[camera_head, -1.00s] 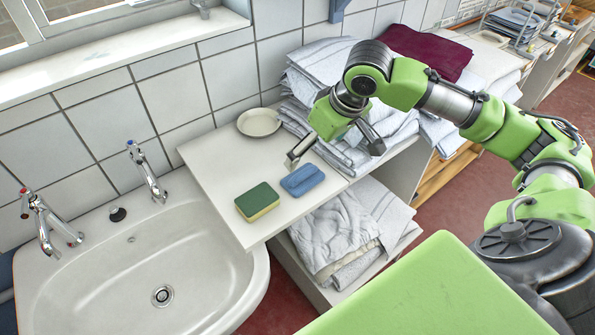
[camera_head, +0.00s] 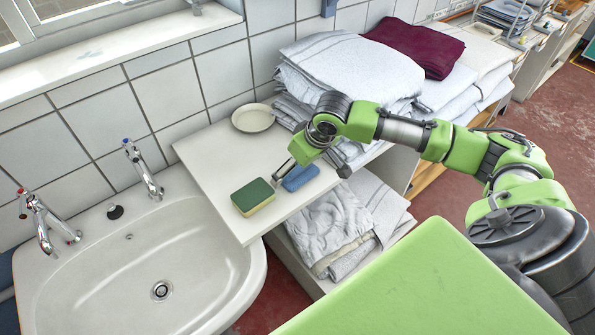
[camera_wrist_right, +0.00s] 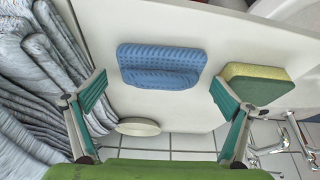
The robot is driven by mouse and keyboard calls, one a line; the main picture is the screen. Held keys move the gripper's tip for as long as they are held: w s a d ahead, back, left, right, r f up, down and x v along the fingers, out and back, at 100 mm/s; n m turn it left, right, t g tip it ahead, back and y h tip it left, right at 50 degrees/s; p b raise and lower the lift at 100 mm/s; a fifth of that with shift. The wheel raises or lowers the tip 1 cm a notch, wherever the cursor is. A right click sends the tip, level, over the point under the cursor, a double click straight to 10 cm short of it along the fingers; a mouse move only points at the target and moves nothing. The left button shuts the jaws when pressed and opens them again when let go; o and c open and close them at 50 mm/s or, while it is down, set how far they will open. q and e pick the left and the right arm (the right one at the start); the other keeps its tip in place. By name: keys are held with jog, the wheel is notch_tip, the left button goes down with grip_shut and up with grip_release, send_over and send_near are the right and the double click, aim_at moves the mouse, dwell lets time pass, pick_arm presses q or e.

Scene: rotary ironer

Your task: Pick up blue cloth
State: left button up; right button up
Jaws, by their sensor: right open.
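The blue cloth (camera_head: 300,177) lies folded on the white shelf top, beside a green and yellow sponge (camera_head: 253,197). In the right wrist view the cloth (camera_wrist_right: 160,67) lies flat between and beyond my fingertips, not touched as far as I can see. My right gripper (camera_head: 310,173) is over the cloth and partly hides it in the head view. In the right wrist view the right gripper (camera_wrist_right: 160,92) is open and empty, with its fingers spread wider than the cloth. The sponge (camera_wrist_right: 256,84) is close to the finger at right. My left gripper is not in view.
A small pale dish (camera_head: 253,118) stands at the shelf's back. Stacks of grey-white towels (camera_head: 345,72) rise on the right, close to my right arm. A sink (camera_head: 150,265) with two taps is at left. Towels (camera_head: 330,228) lie on the shelf below.

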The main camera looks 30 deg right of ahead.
aim_at(299, 183)
jog(key=shift+c, duration=1.1)
jog(key=c, duration=0.9)
jog(key=shift+o, duration=0.2)
jog(key=shift+r, duration=0.15)
jog(key=shift+r+b, duration=0.3)
jog(key=shift+r, duration=0.25)
jog(key=s+r, duration=0.1)
jog(key=r, duration=0.1)
jog(key=s+a+r, duration=0.1)
jog(key=r, duration=0.1)
jog(key=s+r+b, duration=0.1)
jog(key=r, duration=0.1)
jog(key=shift+s+a+r, duration=0.2)
jog(key=shift+a+r, duration=0.1)
jog(key=shift+a, duration=0.1)
jog(key=s+a+r, duration=0.4)
jog(key=s+r, duration=0.1)
jog(key=s, duration=0.4)
jog(key=shift+s+a+b, duration=0.15)
jog(key=shift+b, duration=0.15)
jog(key=shift+r, duration=0.1)
